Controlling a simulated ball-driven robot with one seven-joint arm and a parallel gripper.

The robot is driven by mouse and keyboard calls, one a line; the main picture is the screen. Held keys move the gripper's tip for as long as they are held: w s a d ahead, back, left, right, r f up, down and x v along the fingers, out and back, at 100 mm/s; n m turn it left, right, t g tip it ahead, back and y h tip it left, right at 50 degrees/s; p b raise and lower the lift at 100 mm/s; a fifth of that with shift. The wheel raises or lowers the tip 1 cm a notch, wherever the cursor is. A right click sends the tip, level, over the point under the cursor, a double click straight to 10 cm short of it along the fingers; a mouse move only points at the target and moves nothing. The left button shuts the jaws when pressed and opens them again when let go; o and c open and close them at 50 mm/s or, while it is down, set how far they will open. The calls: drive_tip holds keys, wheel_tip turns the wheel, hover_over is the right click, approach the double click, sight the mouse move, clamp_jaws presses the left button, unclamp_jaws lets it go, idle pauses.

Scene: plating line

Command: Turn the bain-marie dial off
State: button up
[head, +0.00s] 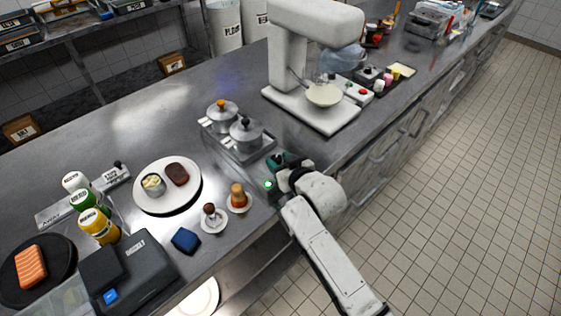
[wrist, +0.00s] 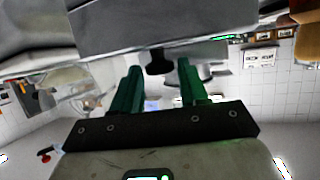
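The bain-marie (head: 252,156) is a steel unit on the counter holding two lidded pots, one with an orange knob (head: 221,108) and one with a dark knob (head: 245,132). My gripper (head: 276,162) is at its front right corner, by the counter edge, and hides the dial in the head view. In the wrist view a black dial (wrist: 158,62) sticks out from a grey steel face (wrist: 150,22). My green fingers (wrist: 158,72) are open, one on each side of the dial, with visible gaps. The dial's setting cannot be read.
A small dish with a brown-topped item (head: 237,196) and another with a dark ball (head: 212,215) stand left of my gripper. A white stand mixer (head: 305,75) stands behind. A plate (head: 152,205) lies left. The tiled floor at right is clear.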

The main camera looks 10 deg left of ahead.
drive_tip(key=c, duration=0.7)
